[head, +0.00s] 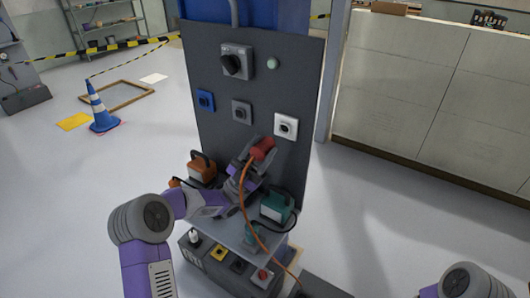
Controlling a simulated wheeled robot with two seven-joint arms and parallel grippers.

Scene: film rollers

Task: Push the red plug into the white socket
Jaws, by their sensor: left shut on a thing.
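The red plug (262,148) is held in front of the dark panel, with an orange cable (242,190) hanging from it. My left gripper (258,153) is shut on the red plug. The white socket (286,126) is on the panel, just above and to the right of the plug. The plug appears apart from the socket, but the depth between them is hard to judge. Only part of my right arm shows at the bottom right; its gripper is out of view.
The panel (216,140) also carries a blue socket (205,100), a grey socket (242,111) and a large grey switch box (236,62). An orange unit (202,168) and a green unit (276,207) stand on the shelf below.

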